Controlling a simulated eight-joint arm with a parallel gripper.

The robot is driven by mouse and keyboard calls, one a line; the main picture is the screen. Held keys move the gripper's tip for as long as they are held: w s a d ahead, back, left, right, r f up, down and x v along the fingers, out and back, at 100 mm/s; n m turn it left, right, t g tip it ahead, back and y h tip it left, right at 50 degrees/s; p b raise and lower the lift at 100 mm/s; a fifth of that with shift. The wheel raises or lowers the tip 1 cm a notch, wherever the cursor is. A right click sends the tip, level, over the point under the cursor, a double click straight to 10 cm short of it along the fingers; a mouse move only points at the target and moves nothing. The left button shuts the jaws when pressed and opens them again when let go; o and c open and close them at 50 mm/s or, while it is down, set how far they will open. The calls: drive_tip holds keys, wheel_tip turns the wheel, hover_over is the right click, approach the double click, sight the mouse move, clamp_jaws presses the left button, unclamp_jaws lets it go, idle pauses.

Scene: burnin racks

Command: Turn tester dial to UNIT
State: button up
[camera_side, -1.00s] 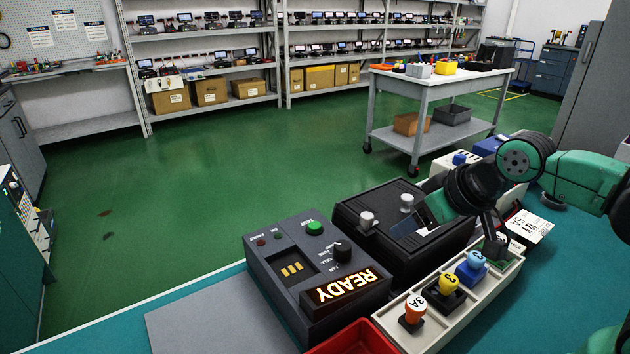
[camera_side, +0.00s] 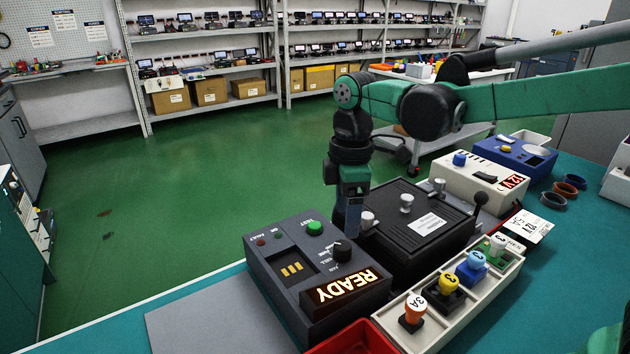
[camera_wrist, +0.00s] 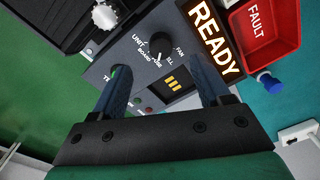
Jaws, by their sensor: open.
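The tester (camera_side: 262,277) is a dark grey box on the table with a lit READY display (camera_side: 346,287); the display also shows in the wrist view (camera_wrist: 213,38). Its black dial (camera_side: 342,251) sits behind the display, and it also shows in the wrist view (camera_wrist: 161,46). Labels including UNIT (camera_wrist: 138,41), BOARD and FAN surround the dial. My gripper (camera_side: 349,228) points down over the tester's back edge near the dial. In the wrist view my gripper (camera_wrist: 162,76) is open and empty, with the dial just beyond its fingertips.
A black fixture box (camera_side: 413,236) with silver knobs stands right beside the tester. A pale tray (camera_side: 436,331) of colored numbered plugs lies in front of it. A red FAULT bin (camera_wrist: 265,30) sits by the display. A green button (camera_side: 314,228) is close to the dial.

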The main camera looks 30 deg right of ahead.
sight(342, 245)
drive_tip(key=shift+w+a+f+n, duration=0.2)
drive_tip(key=shift+f+n, duration=0.1)
drive_tip(key=shift+f, duration=0.15)
drive_tip(key=shift+s+f, duration=0.15)
drive_tip(key=shift+f, duration=2.35)
clamp_jaws()
